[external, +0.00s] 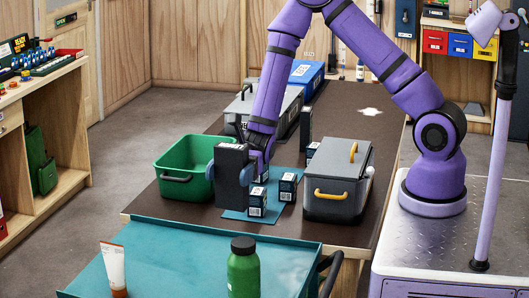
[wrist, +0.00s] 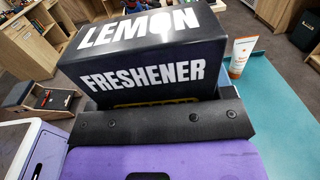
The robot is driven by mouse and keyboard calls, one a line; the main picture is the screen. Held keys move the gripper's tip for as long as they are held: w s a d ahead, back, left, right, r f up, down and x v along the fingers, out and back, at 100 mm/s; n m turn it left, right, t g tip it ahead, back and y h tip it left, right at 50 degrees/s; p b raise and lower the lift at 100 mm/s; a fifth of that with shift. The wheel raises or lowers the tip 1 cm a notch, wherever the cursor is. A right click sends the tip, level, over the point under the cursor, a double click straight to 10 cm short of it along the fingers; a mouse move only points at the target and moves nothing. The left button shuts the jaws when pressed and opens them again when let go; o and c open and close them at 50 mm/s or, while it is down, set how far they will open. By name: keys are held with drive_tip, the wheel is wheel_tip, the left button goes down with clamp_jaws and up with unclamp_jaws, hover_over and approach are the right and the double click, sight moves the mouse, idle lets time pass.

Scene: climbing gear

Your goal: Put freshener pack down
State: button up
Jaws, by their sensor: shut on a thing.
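The freshener pack (external: 231,180) is a dark upright box. In the wrist view its faces (wrist: 140,75) read LEMON and FRESHENER in white. My gripper (external: 229,173) is shut on it, with one blue-grey finger pad on each side. The pack is over the brown table, between the green bin and the blue-teal mat (external: 236,214). I cannot tell whether its bottom touches anything. Several small dark boxes with white labels, such as one at the front (external: 258,201) and one to its right (external: 288,187), stand on the mat.
A green bin (external: 178,150) is left of the pack. A grey cooler box with a yellow handle (external: 338,185) stands right of the mat. A grey case (external: 262,103) and a blue box (external: 306,77) are behind. A teal surface in front holds a green bottle (external: 243,270) and white tube (external: 114,268).

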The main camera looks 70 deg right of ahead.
sight(236, 185)
drive_tip(key=shift+n+g, duration=0.4)
drive_tip(key=shift+g, duration=0.2)
drive_tip(key=s+a, duration=0.3)
drive_tip(key=a, duration=0.1)
drive_tip(key=shift+f, duration=0.3)
wheel_tip(236, 185, down, 10)
drive_tip(key=shift+w+a+f, duration=0.9)
drive_tip(key=shift+w, duration=1.65)
drive_tip(key=shift+w+a+f, duration=0.85)
drive_tip(key=shift+w+f, duration=0.05)
drive_tip(key=shift+w, duration=1.6)
drive_tip(key=shift+w+a+f, duration=0.9)
drive_tip(key=shift+w, duration=1.65)
drive_tip(key=shift+f, duration=0.2)
drive_tip(key=o, duration=1)
drive_tip(key=shift+c, duration=0.2)
drive_tip(key=shift+r, duration=0.15)
